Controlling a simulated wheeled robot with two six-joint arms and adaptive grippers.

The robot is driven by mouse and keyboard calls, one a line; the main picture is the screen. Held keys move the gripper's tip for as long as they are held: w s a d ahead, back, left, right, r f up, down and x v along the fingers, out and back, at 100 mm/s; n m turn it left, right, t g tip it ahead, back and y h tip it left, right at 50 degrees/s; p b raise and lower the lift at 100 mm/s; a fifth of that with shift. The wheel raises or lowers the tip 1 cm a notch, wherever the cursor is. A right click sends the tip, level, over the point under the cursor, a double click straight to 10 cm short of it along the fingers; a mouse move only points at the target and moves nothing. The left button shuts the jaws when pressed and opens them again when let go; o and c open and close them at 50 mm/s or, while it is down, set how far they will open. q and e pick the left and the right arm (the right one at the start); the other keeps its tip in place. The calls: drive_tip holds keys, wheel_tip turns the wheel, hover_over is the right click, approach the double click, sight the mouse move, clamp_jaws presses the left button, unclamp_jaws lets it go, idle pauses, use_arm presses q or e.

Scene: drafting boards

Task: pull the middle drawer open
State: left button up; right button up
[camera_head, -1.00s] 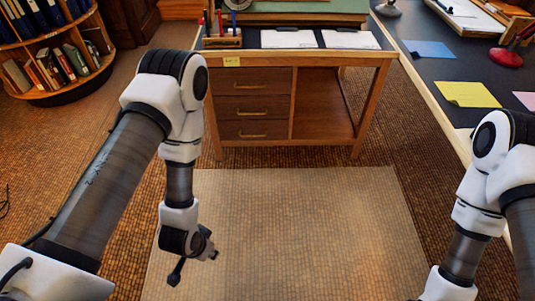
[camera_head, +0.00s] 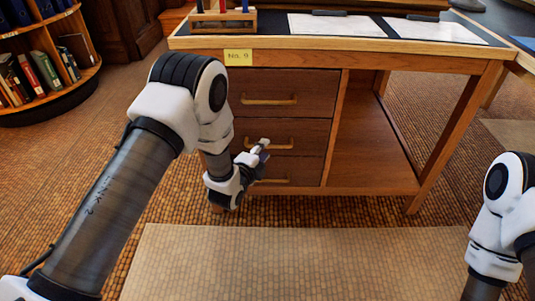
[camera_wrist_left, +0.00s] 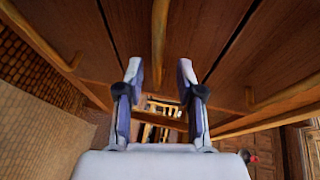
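The wooden desk has a stack of three drawers. The middle drawer (camera_head: 313,134) looks closed, its front in line with the others. Its brass bar handle (camera_head: 289,144) is partly hidden by my left gripper (camera_head: 262,151), which is at the drawer fronts. In the left wrist view, my left gripper (camera_wrist_left: 160,73) is open, with one finger on each side of the middle handle (camera_wrist_left: 160,35). I cannot tell whether the fingers touch it. My right gripper is out of frame; only part of that arm shows at the right.
The top drawer (camera_head: 270,83) with its handle is above, and the bottom drawer (camera_head: 305,172) below. An open shelf bay (camera_head: 365,140) is to the right. A pale mat (camera_head: 300,265) lies before the desk. A round bookcase (camera_head: 45,90) stands at far left.

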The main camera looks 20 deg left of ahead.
sight(267, 147)
use_arm(q)
drive_tip(key=x, duration=0.1)
drive_tip(key=b+x, duration=0.1)
drive_tip(key=x, duration=0.1)
drive_tip(key=shift+f, duration=0.25)
drive_tip(key=shift+w, duration=0.35)
clamp_jaws()
drive_tip(key=shift+s, duration=0.1)
